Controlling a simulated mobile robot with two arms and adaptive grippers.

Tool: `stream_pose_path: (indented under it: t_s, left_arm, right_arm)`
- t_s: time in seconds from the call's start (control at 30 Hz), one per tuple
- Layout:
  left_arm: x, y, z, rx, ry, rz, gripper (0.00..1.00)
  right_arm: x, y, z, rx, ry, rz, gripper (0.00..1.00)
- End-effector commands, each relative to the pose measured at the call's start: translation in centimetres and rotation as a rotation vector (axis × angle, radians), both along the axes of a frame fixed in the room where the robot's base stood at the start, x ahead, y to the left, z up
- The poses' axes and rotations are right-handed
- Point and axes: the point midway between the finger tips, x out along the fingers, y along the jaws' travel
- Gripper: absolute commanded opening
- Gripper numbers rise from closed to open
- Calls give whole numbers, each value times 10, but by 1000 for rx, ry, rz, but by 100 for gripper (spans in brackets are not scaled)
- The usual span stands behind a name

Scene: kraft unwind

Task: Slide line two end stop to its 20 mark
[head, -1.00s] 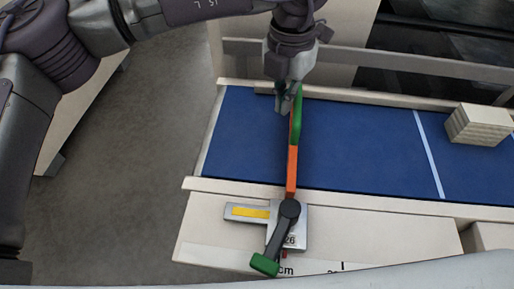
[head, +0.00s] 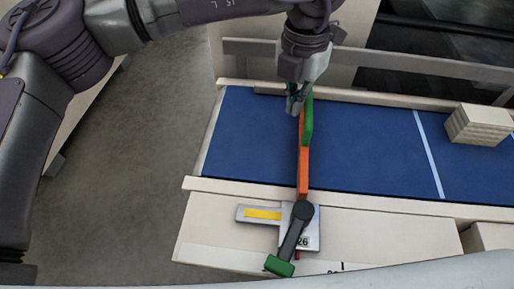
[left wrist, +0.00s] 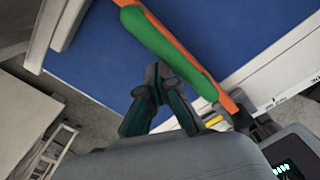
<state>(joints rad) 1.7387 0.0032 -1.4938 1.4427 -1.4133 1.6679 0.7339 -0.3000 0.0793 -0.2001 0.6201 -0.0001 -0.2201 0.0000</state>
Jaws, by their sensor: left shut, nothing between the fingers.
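The end stop is an orange bar (head: 302,172) with a green pad (head: 308,122) that reaches across the blue belt. Its silver base (head: 312,236), with a yellow strip, a dark lever (head: 297,230) and a green lever tip (head: 279,266), sits on the near cream rail. A plate on it reads 26. My left gripper (head: 294,110) is shut and empty, beside the left face of the green pad near its far end. In the left wrist view the shut fingers (left wrist: 158,76) are beside the green pad (left wrist: 165,45). Contact is hard to tell. My right gripper is not in view.
The blue belt (head: 370,145) is clear between the bar and a white cross line. A stack of pale boards (head: 478,125) lies beyond that line. Cream rails border the belt. The scale on the near edge is mostly hidden.

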Motion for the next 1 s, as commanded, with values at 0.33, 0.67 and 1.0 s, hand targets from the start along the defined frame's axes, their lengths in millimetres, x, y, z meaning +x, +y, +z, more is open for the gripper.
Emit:
stream_pose_path:
  t_s: [0.33, 0.67, 1.0]
  left_arm:
    - [-2, -8, 0, -1, -1, -1, 0]
    - [-3, -14, 0, 0, 0, -1, 0]
    - [-4, -21, 0, -1, 1, 0, 0]
  right_arm:
    - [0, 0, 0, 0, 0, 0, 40]
    - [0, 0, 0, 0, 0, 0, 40]
    - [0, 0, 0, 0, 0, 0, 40]
